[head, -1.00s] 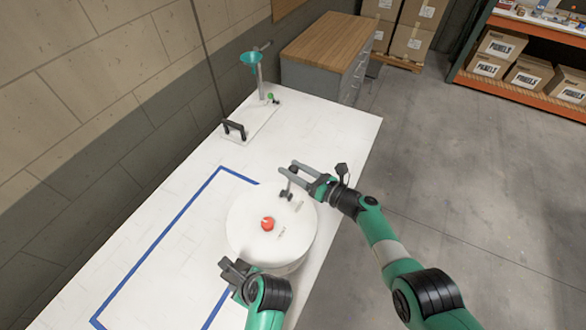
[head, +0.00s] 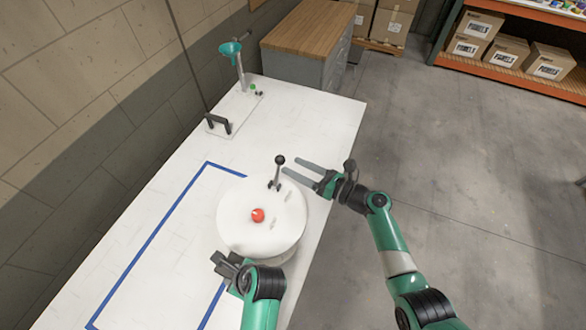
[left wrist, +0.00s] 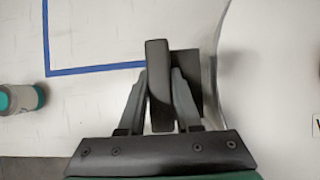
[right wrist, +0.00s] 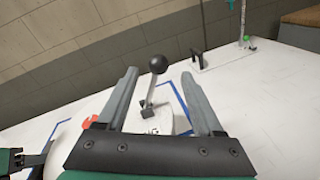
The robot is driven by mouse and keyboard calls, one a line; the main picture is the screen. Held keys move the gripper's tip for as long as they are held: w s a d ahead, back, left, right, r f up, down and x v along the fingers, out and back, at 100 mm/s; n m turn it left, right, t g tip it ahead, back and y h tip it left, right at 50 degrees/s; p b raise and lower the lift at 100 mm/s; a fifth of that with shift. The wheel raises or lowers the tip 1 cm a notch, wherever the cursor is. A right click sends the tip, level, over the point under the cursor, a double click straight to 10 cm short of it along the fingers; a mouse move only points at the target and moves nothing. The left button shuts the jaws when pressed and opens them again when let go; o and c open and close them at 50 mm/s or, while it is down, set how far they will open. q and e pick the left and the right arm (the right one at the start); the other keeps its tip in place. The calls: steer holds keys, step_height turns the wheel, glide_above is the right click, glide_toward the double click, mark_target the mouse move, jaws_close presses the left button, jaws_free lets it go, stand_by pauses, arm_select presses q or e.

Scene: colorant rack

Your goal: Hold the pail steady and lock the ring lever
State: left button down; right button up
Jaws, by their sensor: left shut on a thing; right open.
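The white round pail (head: 238,225) stands upright on the bench, with a red cap (head: 257,215) in the middle of its lid. The ring lever (head: 276,176), dark with a black ball knob, stands up from the lid's far right edge. My left gripper (head: 222,262) is at the pail's near side, shut on a dark block (left wrist: 158,85), apparently the pail's grip. My right gripper (head: 293,168) is open, just right of the lever. In the right wrist view the knob (right wrist: 158,64) appears between the open fingertips, not visibly gripped.
Blue tape (head: 150,240) outlines an area on the white bench, left of the pail. A stand with a teal funnel (head: 230,48) and a plate with a black handle (head: 218,124) are at the far end. A wood-topped cabinet (head: 300,35) stands beyond.

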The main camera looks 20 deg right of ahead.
steer(key=shift+v, duration=0.75)
arm_select(q)
steer(key=c, duration=0.5)
jaws_free()
steer(key=v, duration=0.7)
steer(key=shift+d+r, duration=0.1)
steer(key=shift+r, duration=0.2)
